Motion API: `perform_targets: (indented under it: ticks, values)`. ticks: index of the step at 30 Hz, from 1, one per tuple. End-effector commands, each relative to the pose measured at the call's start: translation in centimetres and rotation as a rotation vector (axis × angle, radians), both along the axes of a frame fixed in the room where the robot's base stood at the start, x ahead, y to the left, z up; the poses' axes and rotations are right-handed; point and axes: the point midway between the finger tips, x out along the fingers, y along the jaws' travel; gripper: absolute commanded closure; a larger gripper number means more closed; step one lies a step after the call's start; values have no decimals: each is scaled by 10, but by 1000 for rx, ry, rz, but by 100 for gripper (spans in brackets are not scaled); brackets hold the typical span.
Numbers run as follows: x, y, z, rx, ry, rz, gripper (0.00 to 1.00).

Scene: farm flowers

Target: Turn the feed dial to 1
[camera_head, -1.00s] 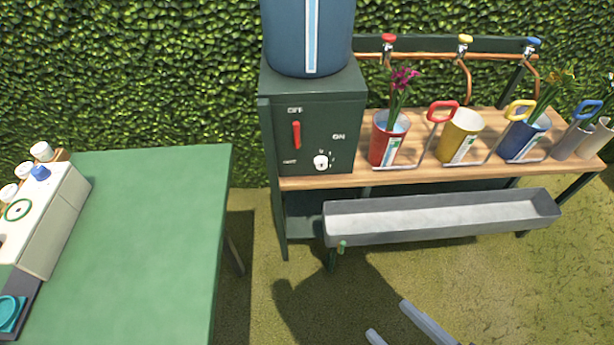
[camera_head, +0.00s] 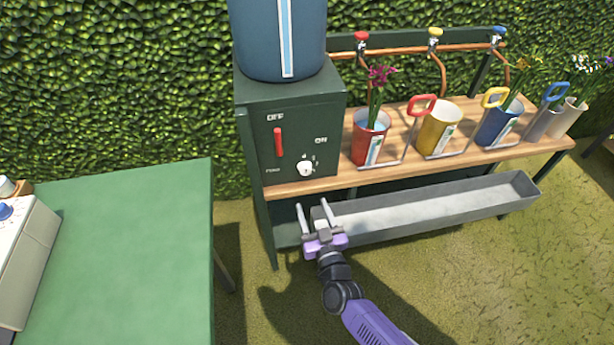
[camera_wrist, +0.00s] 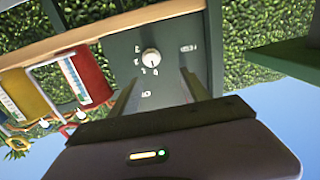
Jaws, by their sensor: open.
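The feed dial (camera_head: 305,168) is a small white round knob low on the front of a dark green box (camera_head: 325,115). Small marks surround it, too small to read in the head view. It also shows in the wrist view as a white knob (camera_wrist: 151,57) with a few marks around it. My gripper (camera_head: 315,208) is open and empty, with its two fingers pointing up toward the box, below and in front of the dial. The fingers do not touch the dial. In the wrist view the dial lies beyond and between the fingers.
A red lever (camera_head: 278,143) is on the same panel, left of the dial. A grey trough (camera_head: 430,212) runs below the wooden bench (camera_head: 400,165). Red, yellow and blue buckets (camera_head: 440,128) stand on the bench. A green table (camera_head: 125,250) is at the left.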

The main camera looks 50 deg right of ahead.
Motion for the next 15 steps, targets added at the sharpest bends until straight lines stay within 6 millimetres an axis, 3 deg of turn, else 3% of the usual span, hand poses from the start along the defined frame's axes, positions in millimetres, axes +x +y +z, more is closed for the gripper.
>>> perform_targets:
  ticks: [1,4,15]
  values:
    - [13,-12,0,-5,-4,-23,46]
    - [28,-26,-1,-9,-5,-53,46]
    - [63,-54,-2,-14,-6,-75,46]
